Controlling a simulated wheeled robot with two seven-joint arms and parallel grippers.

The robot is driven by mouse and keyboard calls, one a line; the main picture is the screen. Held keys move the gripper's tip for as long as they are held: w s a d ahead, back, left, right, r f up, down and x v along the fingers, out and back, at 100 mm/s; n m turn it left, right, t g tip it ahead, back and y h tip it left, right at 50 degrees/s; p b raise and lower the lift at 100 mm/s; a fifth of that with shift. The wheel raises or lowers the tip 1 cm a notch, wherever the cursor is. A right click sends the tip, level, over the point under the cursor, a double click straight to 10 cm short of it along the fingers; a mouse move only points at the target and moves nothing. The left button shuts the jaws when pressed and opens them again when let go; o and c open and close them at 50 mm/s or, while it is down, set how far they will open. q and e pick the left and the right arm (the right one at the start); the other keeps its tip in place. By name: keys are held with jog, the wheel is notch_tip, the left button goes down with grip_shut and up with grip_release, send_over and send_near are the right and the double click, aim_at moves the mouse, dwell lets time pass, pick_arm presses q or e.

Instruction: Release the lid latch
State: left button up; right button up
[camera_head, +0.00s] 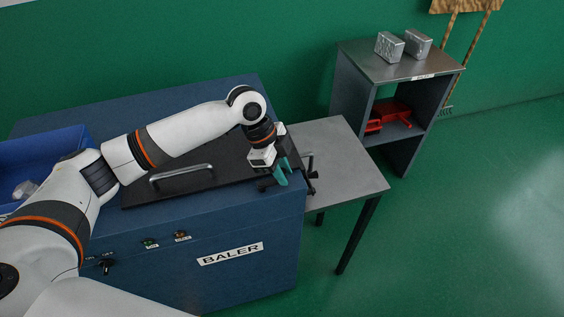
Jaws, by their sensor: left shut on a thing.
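The baler's dark lid (215,182) lies flat and shut on top of the blue baler (150,245), with a metal bar handle (182,172) near its front edge. The dark lid latch (311,178) is at the right end of the lid, by the baler's front right corner. My left gripper (276,184) reaches down from above at that corner, its teal part showing beside the latch. It is shut on the latch; the jaws hide much of the contact. My right gripper is not in view.
A grey side table (345,165) adjoins the baler's right side. Behind it stands a shelf unit (385,65) with metal blocks (390,46) on top and a red object (390,117) inside. A blue bin (55,147) is at left. Green floor is clear at right.

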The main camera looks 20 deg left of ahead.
pick_arm(q)
jog(key=shift+s+f, duration=0.1)
jog(key=shift+f, duration=0.05)
jog(key=o, duration=0.8)
jog(key=shift+s, duration=0.1)
jog(key=b+v, duration=0.1)
jog(key=v, duration=1.1)
jog(key=shift+a+b, duration=0.1)
jog(key=shift+b, duration=0.2)
